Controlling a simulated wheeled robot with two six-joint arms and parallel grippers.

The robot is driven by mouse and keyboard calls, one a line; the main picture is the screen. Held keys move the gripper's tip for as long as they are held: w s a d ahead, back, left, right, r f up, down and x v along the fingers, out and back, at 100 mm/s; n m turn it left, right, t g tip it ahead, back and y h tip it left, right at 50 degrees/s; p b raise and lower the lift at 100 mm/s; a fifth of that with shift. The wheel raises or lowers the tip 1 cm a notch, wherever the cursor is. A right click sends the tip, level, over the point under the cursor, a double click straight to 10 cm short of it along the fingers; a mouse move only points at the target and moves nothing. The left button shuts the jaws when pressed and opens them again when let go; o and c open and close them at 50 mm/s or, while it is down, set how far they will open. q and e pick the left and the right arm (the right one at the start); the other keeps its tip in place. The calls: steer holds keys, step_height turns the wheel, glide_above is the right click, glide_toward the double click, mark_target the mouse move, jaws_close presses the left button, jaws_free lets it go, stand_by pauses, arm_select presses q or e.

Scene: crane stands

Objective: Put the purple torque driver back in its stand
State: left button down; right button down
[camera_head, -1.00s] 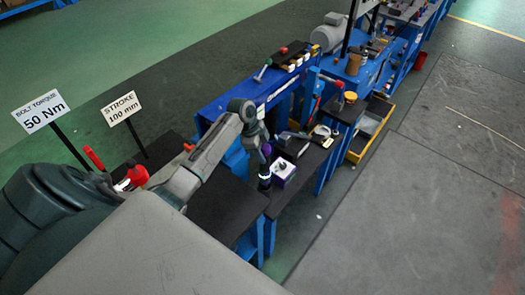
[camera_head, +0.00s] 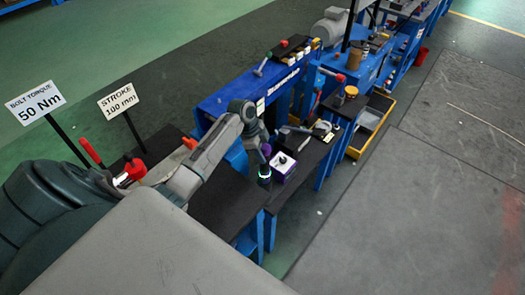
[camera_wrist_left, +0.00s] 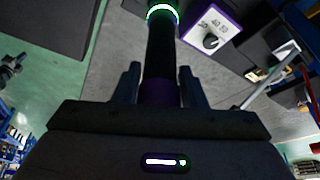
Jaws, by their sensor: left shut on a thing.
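The torque driver (camera_head: 264,170) is a dark rod with a purple part and a glowing green-white ring. My left gripper (camera_head: 259,145) is shut on it above the dark bench and holds it roughly upright. In the left wrist view the driver (camera_wrist_left: 161,45) runs up and away between the two fingers of the gripper (camera_wrist_left: 161,80), with its purple part between them. A purple box with a white top and a black dial (camera_head: 283,166) stands just right of the driver. The box also shows in the left wrist view (camera_wrist_left: 212,38). I cannot make out a separate stand. My right gripper is out of view.
A dark bench top (camera_head: 225,205) on blue legs lies under my left arm. A metal-handled tool (camera_head: 292,129) lies behind the box. A blue bench (camera_head: 245,92) stands behind. Two signs (camera_head: 36,102) stand at left. The floor at right is clear.

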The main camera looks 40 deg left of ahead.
arm_select(q)
steer(key=shift+f+b, duration=0.8)
steer(key=shift+f, duration=0.5)
steer(key=c, duration=0.8)
jaws_free()
steer(key=shift+s, duration=0.1)
steer(key=p+v, duration=0.4)
steer(key=v, duration=0.1)
steer(key=shift+p, duration=0.3)
steer(key=shift+b+v, duration=1.8)
steer(key=shift+v, duration=3.6)
